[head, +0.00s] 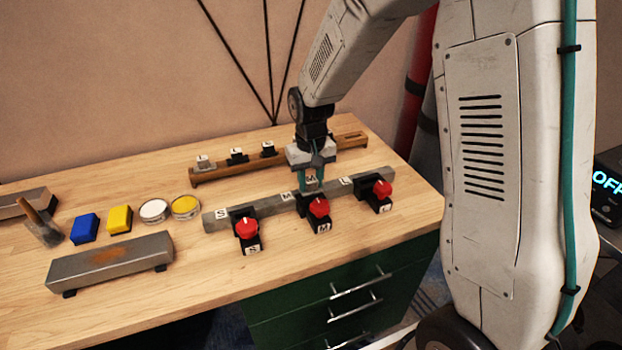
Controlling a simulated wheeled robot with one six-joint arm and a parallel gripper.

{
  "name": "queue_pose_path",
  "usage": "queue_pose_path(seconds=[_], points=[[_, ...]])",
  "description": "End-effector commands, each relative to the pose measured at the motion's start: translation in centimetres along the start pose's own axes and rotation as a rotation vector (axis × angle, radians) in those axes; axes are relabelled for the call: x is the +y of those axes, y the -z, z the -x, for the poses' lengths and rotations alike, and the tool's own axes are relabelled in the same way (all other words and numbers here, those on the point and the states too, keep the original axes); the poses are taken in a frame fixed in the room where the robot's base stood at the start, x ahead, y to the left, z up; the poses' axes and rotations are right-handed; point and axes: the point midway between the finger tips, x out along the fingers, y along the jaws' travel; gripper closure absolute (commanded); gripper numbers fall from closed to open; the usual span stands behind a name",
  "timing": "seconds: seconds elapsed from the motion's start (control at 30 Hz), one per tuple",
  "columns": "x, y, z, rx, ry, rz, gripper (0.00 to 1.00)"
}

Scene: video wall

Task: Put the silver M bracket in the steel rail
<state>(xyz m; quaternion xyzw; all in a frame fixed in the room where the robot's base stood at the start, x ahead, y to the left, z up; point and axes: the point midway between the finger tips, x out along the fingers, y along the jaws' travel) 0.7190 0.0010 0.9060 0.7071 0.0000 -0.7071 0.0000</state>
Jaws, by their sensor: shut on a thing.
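The steel rail (262,208) is a long grey bar lying across the right half of the table, with labels S, M and L on it. My gripper (311,183) points down at the middle of this rail, close to its M label. It is shut on a small piece with an M label, the silver M bracket (311,180). The fingers hide most of the bracket. I cannot tell whether its lower end is inside the rail or just above it.
Red-knobbed clamps (247,229) stand along the rail's front. Behind is a brown rail (216,174) with several small labelled brackets. To the left are round tins (154,210), a yellow block (119,220), a blue block (85,228) and a grey bar (110,263).

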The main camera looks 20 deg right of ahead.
Motion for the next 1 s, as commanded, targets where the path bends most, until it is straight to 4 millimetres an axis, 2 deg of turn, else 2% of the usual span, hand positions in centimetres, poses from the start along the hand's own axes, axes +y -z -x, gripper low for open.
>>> queue_pose_path(seconds=[1.0], points=[[0.0,0.0,-1.6,0.001,0.000,0.000,0.99]])
